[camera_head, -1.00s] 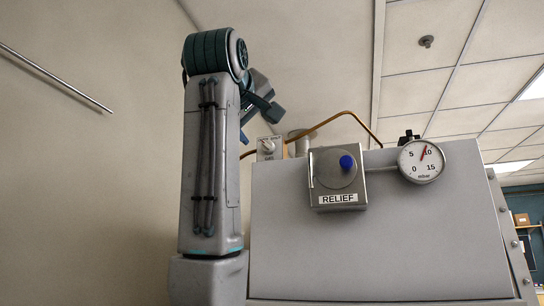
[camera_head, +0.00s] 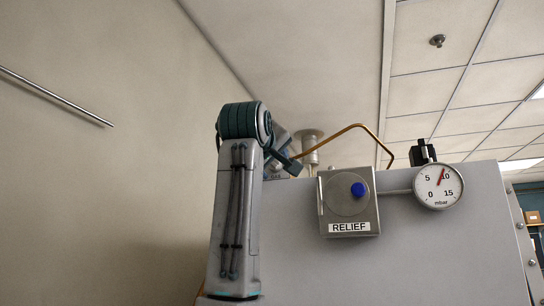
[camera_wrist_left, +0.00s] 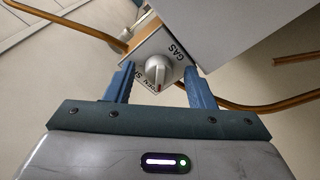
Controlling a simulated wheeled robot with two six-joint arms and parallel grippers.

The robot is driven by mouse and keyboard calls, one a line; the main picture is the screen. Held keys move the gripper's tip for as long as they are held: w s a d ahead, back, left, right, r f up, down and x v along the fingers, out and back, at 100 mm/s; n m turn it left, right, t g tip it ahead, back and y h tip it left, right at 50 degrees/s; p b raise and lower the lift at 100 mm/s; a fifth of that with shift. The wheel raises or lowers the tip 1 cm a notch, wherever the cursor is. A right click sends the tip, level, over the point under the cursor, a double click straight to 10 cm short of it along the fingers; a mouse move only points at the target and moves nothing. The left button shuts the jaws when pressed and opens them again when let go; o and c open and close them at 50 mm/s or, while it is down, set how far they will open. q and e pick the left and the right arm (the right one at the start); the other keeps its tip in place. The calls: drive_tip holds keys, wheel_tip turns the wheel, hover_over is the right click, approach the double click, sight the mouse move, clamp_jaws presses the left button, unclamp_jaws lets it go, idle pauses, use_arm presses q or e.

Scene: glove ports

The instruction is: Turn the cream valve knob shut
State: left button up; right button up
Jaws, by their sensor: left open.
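The cream valve knob (camera_wrist_left: 157,70) is a round, pale knob with a red mark, on a small white box (camera_wrist_left: 172,45) lettered GAS. Lettering beside the knob is partly hidden, so I cannot tell its exact setting. My left gripper (camera_wrist_left: 160,80) is open, with one blue finger on each side of the knob and visible gaps between. In the head view, my left gripper (camera_head: 287,156) is at the top left of the grey cabinet, in front of the small box, and hides the knob. My right gripper is not in view.
The room left of my arm looks clear up to the wall.

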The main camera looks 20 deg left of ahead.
use_arm(q)
drive_tip(key=shift+s+r, duration=0.1)
drive_tip(key=shift+s, duration=0.1)
drive_tip(key=shift+c, duration=1)
drive_tip(key=c, duration=0.8)
drive_tip(key=shift+o, duration=0.2)
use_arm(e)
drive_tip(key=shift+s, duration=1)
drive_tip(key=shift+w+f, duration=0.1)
